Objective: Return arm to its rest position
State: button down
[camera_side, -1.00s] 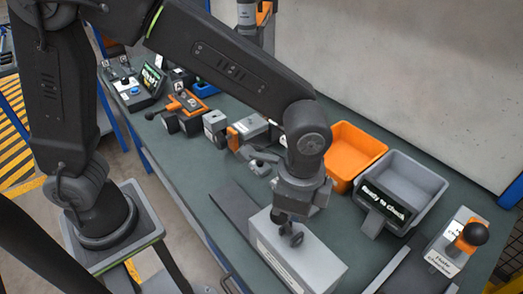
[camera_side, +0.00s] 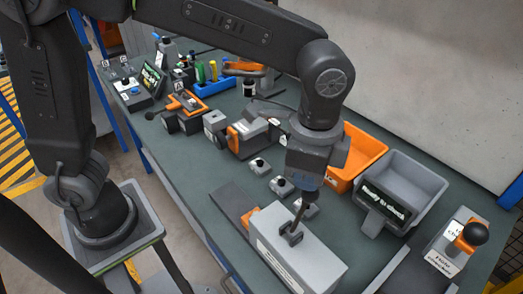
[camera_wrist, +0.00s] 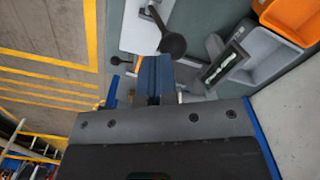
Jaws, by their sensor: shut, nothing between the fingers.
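My gripper (camera_side: 308,186) hangs at the end of my arm, pointing down above the long grey box (camera_side: 298,260). In the wrist view its fingers (camera_wrist: 153,78) are together with nothing between them. A dark lever (camera_side: 299,212) stands on top of the box, just below the fingertips in the side view. Its round black knob (camera_wrist: 173,43) shows just beyond the fingers in the wrist view. From the side I cannot tell the exact gap between fingertips and lever.
An orange bin (camera_side: 365,152) and a grey bin (camera_side: 420,182) with a "Ready to check" display (camera_side: 386,206) stand to the right. A fixture with a black ball knob (camera_side: 476,232) stands far right. Several small devices and a blue tray (camera_side: 215,86) line the back.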

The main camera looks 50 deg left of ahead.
jog(key=shift+w+r, duration=0.15)
jog(key=shift+r, duration=0.5)
jog(key=shift+a+r, duration=0.1)
jog(key=shift+a, duration=0.15)
jog(key=s+a+r+n+t, duration=0.1)
jog(key=s+a+n, duration=0.4)
jog(key=a, duration=0.5)
jog(key=s+a+r+n+t, duration=0.1)
jog(key=s+a+n+t, duration=0.3)
jog(key=a+n, duration=0.3)
jog(key=a, duration=0.4)
jog(key=shift+s+a+t, duration=0.15)
jog(key=shift+s+t, duration=0.15)
jog(key=shift+s, duration=0.1)
